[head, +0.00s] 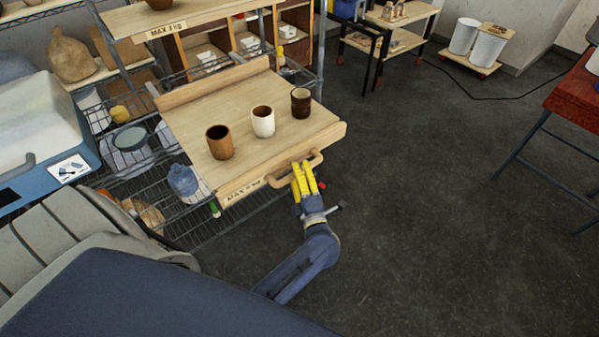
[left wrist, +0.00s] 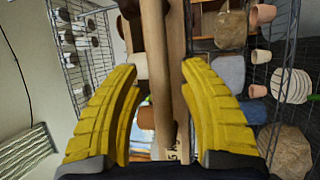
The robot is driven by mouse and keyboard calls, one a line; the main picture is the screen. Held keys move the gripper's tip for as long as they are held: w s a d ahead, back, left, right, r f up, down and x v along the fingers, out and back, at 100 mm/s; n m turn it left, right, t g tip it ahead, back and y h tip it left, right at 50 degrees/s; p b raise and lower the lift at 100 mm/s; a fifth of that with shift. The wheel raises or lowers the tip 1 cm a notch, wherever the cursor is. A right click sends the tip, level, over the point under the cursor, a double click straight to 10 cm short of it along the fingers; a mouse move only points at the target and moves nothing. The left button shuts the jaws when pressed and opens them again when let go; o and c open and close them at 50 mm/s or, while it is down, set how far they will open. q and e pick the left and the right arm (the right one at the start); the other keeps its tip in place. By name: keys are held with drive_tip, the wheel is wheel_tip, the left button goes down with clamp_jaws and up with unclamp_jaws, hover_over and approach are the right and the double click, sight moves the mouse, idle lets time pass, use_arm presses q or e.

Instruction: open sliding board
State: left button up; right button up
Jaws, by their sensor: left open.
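The sliding board (head: 240,140) is a pale wooden shelf with a "MAX" weight label on its front edge, extending out from the wire rack. Its wooden bar handle (head: 278,182) is on the front edge; in the left wrist view the handle (left wrist: 158,40) runs up the middle. My left gripper (head: 305,167) has yellow fingers and is at the handle's right part. In the left wrist view its fingers (left wrist: 160,68) are open, one on each side of the handle, with gaps visible. My right gripper is not in view.
A brown cup (head: 219,143), a white cup (head: 263,122) and a dark brown cup (head: 301,103) stand upright on the board. The wire rack (head: 215,228) holds several items below. A red table (head: 577,95) stands at right. The floor (head: 430,200) between is clear.

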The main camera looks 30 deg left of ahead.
use_arm(q)
drive_tip(key=v, duration=1.2)
idle(0.4)
